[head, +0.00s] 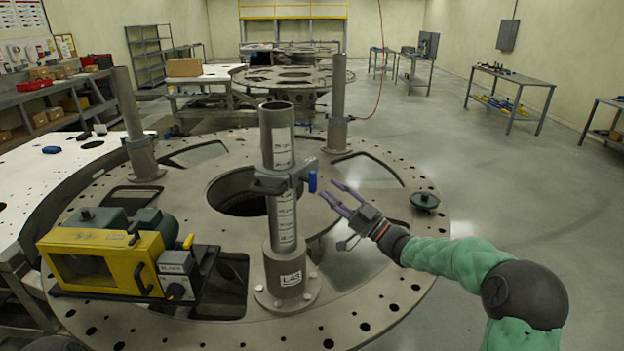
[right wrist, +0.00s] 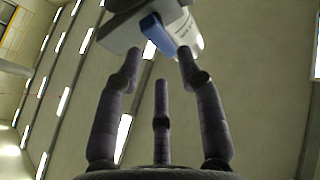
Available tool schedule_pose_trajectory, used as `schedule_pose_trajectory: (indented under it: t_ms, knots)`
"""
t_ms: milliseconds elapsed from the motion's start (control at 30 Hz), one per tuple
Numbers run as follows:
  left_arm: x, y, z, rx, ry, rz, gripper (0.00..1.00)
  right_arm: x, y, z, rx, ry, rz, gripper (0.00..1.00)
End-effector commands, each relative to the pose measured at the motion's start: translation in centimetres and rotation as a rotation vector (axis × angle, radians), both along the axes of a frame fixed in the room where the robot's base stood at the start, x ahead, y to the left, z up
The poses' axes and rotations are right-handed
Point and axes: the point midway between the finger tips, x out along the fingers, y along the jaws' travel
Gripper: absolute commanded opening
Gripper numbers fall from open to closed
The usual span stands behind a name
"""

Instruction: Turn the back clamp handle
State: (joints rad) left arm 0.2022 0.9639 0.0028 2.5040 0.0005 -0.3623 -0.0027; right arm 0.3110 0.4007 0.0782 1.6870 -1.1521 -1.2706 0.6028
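A grey clamp (head: 272,184) sits around the near upright post (head: 284,220), which has white scale labels. A blue handle (head: 312,182) sticks out on the clamp's right side; it also shows in the right wrist view as a blue handle (right wrist: 158,34). It is the only clamp handle I can make out. My right gripper (head: 328,191) is just right of the handle, fingers spread and pointing at it. In the right wrist view, the handle lies beyond the open fingertips (right wrist: 162,65), with nothing gripped. My left gripper is not in view.
The post stands on a round, holed turret plate (head: 355,297). A yellow machine (head: 110,262) sits on the plate at left. Two more posts (head: 135,125) (head: 337,105) rise farther back. A small green disc-shaped part (head: 425,200) lies at the plate's right edge.

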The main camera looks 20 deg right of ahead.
Motion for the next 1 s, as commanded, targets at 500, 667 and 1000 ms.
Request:
schedule_pose_trajectory:
  t_ms: [500, 667, 1000]
  knots:
    - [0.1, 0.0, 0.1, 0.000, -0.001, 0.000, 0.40, 4.5, 3.8, 2.4, 0.001, 0.001, 0.000, 0.38]
    - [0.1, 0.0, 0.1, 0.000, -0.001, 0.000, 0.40, 4.6, 3.9, 2.5, 0.000, 0.000, -0.001, 0.38]
    - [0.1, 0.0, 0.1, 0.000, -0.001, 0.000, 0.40, 4.6, 3.9, 2.5, 0.000, 0.000, -0.001, 0.00]
